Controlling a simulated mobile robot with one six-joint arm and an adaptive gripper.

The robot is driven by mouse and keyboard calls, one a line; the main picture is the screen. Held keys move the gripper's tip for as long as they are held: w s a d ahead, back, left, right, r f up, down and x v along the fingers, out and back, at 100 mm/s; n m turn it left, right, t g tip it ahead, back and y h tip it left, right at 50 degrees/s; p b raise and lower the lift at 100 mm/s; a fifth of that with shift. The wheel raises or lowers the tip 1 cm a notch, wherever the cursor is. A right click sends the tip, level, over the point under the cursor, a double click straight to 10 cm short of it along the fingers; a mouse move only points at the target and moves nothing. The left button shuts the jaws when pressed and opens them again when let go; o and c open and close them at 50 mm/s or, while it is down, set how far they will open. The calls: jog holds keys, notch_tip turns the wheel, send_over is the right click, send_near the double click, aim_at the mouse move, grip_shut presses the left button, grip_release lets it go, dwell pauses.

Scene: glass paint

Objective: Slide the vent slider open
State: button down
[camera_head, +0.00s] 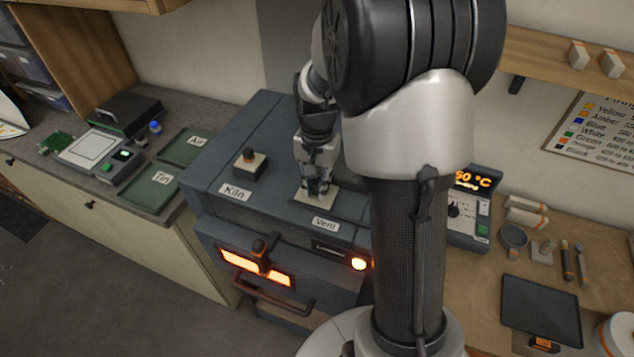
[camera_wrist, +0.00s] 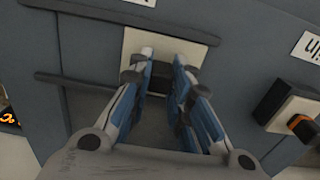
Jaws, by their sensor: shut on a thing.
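The vent slider (camera_head: 311,199) is a pale plate on top of the blue-grey kiln (camera_head: 240,135), behind the "Vent" label (camera_head: 325,224). In the wrist view the slider plate (camera_wrist: 166,41) lies between two dark rails (camera_wrist: 125,16). My gripper (camera_head: 318,190) reaches down onto the slider from above. In the wrist view, my gripper's fingers (camera_wrist: 163,64) are closed around a dark knob (camera_wrist: 160,76) on the plate. The fingers hide most of the knob. I cannot tell how far the vent beneath is uncovered.
A second knob on a pale base (camera_head: 250,165) stands near the "Kiln" label (camera_head: 235,192). The kiln front has a glowing window (camera_head: 266,273) and a handle (camera_head: 273,299). A controller with an orange display (camera_head: 472,180) stands to the right. My arm blocks part of the kiln.

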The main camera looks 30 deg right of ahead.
jog(key=s+d, duration=0.2)
jog(key=s, duration=0.1)
jog(key=s+d, duration=0.3)
jog(key=shift+s+d+b, duration=0.1)
jog(key=shift+s+b, duration=0.15)
jog(key=shift+b, duration=0.1)
jog(key=c, duration=1.5)
grip_release()
jog(key=shift+s, duration=0.15)
jog(key=shift+r, duration=0.1)
notch_tip(320, 180, up, 12)
jog(key=shift+f, duration=0.1)
